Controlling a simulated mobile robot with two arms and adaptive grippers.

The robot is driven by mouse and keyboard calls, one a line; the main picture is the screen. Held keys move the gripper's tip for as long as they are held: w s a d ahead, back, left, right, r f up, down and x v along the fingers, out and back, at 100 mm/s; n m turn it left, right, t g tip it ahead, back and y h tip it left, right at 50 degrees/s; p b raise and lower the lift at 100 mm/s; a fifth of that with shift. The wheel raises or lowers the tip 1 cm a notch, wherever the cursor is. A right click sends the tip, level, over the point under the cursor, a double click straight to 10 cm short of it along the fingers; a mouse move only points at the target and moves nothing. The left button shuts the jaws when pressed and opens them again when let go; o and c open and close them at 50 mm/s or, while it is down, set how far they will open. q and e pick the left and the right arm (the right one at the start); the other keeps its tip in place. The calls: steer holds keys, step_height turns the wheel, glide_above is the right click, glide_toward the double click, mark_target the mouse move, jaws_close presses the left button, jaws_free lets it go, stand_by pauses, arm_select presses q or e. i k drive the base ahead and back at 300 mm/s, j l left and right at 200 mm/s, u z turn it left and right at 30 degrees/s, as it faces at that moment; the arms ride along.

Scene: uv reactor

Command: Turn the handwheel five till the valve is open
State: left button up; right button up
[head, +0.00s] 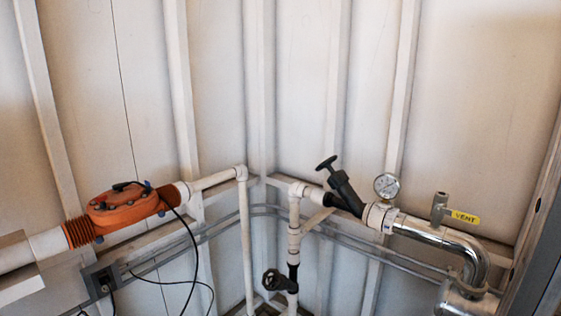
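Two black handwheels show in the head view. The upper handwheel (326,163) sits on the tilted stem of a black valve (345,192) in the white pipe run, right of the corner. The lower handwheel (273,280) faces outward on a black valve (291,279) in the vertical white pipe, near the bottom edge. No number is readable on either, so I cannot tell which is handwheel five. Whether either valve is open or shut does not show. Neither of my grippers is in view.
A pressure gauge (386,186) and a grey lever valve with a yellow VENT tag (465,217) stand right of the upper valve, on the metal pipe (440,238). An orange housing (122,208) with hanging black cables is at left. A grey upright edge (540,250) bounds the right.

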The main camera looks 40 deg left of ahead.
mark_target(327, 163)
steer(key=u, duration=1.15)
